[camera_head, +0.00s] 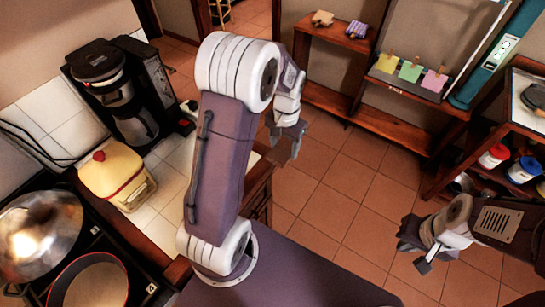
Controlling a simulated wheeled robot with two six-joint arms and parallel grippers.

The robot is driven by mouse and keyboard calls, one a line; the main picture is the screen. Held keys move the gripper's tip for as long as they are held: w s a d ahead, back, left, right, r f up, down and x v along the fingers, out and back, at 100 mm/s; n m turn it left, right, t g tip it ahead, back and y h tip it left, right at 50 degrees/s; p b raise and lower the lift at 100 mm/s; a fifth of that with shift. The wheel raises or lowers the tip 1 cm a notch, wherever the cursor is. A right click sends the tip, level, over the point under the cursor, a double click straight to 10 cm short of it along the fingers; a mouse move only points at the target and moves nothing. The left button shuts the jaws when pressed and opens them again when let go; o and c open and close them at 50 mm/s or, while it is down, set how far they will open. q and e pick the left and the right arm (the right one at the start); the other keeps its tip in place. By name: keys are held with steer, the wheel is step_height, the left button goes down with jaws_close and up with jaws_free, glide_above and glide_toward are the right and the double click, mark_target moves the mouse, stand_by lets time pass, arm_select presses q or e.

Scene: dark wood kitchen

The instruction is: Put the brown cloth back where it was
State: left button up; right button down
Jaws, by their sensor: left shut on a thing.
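A small tan-brown folded piece (323,18) lies on top of the low wooden shelf at the back; it may be the brown cloth, but it is too small to be sure. A purple striped folded piece (356,29) lies to its right. My left gripper (294,142) points down over the tiled floor, in front of the shelf and well apart from both pieces.
Yellow, green and pink notes (410,71) hang from clips at the back. A shelf with jars (493,157) stands at right. A coffee maker (115,90), yellow container (115,178) and stove pans (40,236) are at left. The middle floor (345,190) is clear.

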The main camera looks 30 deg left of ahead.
arm_select(q)
steer(key=shift+s+a+f, duration=0.1)
steer(key=shift+a, duration=0.15)
steer(key=p, duration=0.2)
glide_above(254, 159)
steer(key=f, duration=0.7)
steer(key=shift+a, duration=0.2)
step_height(254, 159, down, 4)
steer(key=shift+d+r+p, duration=0.15)
steer(key=shift+r+p, duration=0.05)
steer(key=shift+p, duration=0.1)
steer(key=shift+f, duration=0.25)
steer(key=o, duration=1.5)
steer(key=shift+f, duration=0.1)
steer(key=shift+c, duration=0.2)
